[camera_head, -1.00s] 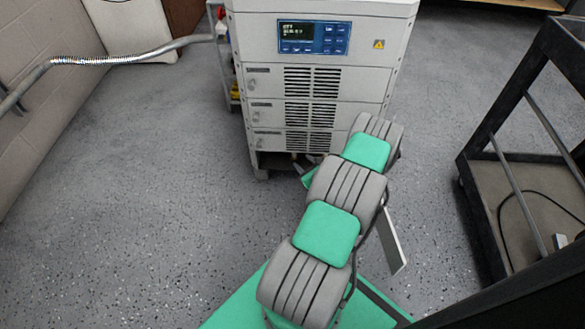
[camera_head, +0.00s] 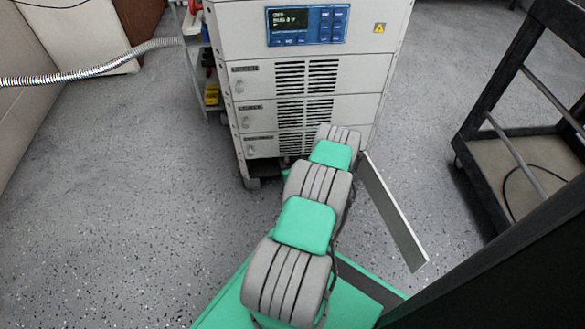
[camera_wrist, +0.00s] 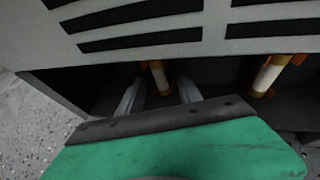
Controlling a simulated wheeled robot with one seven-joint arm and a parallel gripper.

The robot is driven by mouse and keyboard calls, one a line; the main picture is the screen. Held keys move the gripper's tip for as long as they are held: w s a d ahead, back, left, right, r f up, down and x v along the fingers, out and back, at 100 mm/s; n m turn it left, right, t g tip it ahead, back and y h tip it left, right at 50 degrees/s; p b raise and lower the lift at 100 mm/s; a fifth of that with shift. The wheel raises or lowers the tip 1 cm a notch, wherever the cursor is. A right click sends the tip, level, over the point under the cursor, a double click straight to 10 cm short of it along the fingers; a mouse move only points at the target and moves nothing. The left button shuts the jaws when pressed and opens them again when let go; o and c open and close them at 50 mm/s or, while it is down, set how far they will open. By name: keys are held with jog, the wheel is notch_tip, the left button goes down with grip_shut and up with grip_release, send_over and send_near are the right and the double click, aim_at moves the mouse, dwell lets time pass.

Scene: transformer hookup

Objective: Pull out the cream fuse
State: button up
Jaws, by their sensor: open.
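In the wrist view my gripper (camera_wrist: 160,92) is open, its two grey fingers reaching into the dark recess under the cabinet's slotted front. A fuse with a cream body and orange ends (camera_wrist: 161,75) stands in the recess between the finger lines, a little beyond or level with the tips; contact does not show. A second, paler fuse with orange ends (camera_wrist: 268,75) stands to the right, outside the fingers. In the head view my arm hides the gripper and fuses.
The grey cabinet (camera_head: 250,110) has a blue display panel (camera_head: 307,26) and vented drawers. A thin pale panel (camera_head: 395,210) juts out at its lower right. A dark cart (camera_head: 470,150) stands at right, a shelf with yellow items (camera_head: 212,95) at left. Speckled floor is open on the left.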

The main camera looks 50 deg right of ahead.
jog(key=shift+w+d+f, duration=0.2)
jog(key=shift+w+d, duration=0.05)
jog(key=shift+w, duration=0.15)
jog(key=shift+s, duration=0.1)
grip_shut()
dwell(0.6)
dwell(0.3)
